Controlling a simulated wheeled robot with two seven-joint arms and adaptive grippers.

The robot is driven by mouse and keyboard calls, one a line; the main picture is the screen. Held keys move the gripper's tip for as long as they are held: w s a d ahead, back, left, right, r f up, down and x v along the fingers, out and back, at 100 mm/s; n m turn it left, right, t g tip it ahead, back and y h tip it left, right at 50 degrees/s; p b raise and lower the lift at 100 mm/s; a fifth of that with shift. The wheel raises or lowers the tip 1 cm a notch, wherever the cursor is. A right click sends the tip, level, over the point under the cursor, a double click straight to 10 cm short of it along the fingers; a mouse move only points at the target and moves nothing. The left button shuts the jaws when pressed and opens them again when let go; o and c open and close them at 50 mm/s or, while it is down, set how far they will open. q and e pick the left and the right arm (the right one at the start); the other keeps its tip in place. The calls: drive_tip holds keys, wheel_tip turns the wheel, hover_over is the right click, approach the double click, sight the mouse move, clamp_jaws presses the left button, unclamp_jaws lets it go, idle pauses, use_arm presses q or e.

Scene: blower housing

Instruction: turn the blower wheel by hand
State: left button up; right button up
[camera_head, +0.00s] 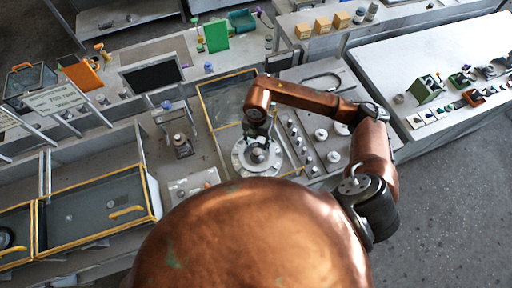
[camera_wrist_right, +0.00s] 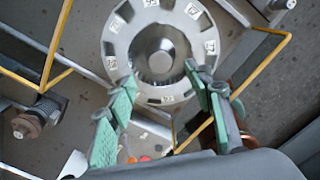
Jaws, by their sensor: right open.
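The blower wheel (camera_head: 243,167) is a pale round disc with a raised centre hub, near the middle of the head view. In the right wrist view the wheel (camera_wrist_right: 119,57) shows as a silver ring with small white marked labels and slots around a dark ring and a domed hub (camera_wrist_right: 161,57). My right gripper (camera_head: 258,136) is over the wheel, at its far side in the head view. In the right wrist view my right gripper (camera_wrist_right: 161,78) is open, its green-padded fingers apart at the wheel's lower part, with nothing between the pads. Contact cannot be told. My left gripper is not in view.
A yellow-edged frame (camera_head: 203,108) stands around the wheel's area. A grey plate with several round knobs (camera_head: 321,134) lies to its right. A small metal fixture (camera_head: 181,143) stands to its left. A yellow-edged glass cover (camera_head: 97,205) is farther left.

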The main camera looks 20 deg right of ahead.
sight(257, 151)
wheel_tip(257, 151, down, 7)
drive_tip(key=shift+s+r+p, duration=0.1)
drive_tip(key=shift+p, duration=0.65)
drive_tip(key=shift+c, duration=0.3)
clamp_jaws()
